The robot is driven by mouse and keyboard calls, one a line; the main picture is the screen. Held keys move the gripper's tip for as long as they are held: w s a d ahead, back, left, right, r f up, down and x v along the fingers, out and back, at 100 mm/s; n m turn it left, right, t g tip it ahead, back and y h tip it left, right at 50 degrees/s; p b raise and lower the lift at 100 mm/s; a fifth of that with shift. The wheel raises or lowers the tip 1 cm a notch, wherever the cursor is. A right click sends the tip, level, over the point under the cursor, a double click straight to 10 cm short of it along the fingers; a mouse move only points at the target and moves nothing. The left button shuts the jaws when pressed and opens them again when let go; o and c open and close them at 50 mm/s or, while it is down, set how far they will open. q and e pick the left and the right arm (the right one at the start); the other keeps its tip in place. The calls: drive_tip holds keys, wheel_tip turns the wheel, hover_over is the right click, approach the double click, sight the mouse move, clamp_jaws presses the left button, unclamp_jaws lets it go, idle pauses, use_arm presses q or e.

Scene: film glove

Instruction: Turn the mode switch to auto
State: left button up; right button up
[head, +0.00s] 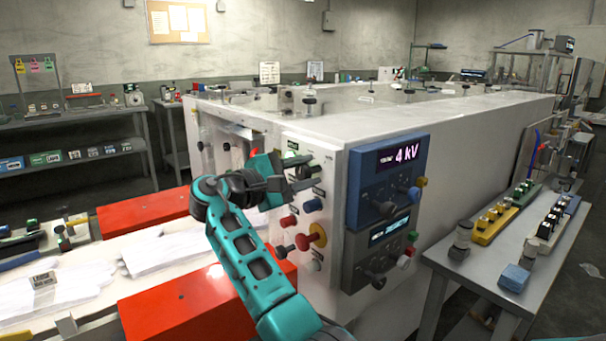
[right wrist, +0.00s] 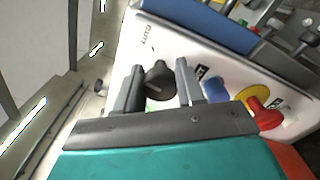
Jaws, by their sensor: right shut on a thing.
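The knob's pointer setting is too small to tell. My left gripper is not in view.
Below the grip are a blue button (head: 312,205), a red button (head: 288,222) and a red knob on a yellow disc (head: 317,235). A dark blue 4 kV unit (head: 383,180) sits to the right. Red blocks (head: 195,305) flank the white glove bed at the left.

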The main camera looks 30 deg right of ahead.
drive_tip(key=m+b, duration=0.1)
drive_tip(key=m, duration=0.1)
drive_tip(key=shift+f+m, duration=0.15)
drive_tip(key=shift+m, duration=0.25)
drive_tip(key=shift+m+b, duration=0.4)
drive_tip(key=shift+m, duration=0.3)
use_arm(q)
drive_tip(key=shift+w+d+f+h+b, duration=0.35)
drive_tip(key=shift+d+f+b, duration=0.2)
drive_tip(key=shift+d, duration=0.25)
use_arm(e)
drive_tip(key=shift+m, duration=1.1)
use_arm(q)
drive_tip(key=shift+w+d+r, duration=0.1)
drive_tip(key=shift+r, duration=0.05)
use_arm(e)
drive_tip(key=o, duration=1)
drive_tip(key=shift+s, duration=0.1)
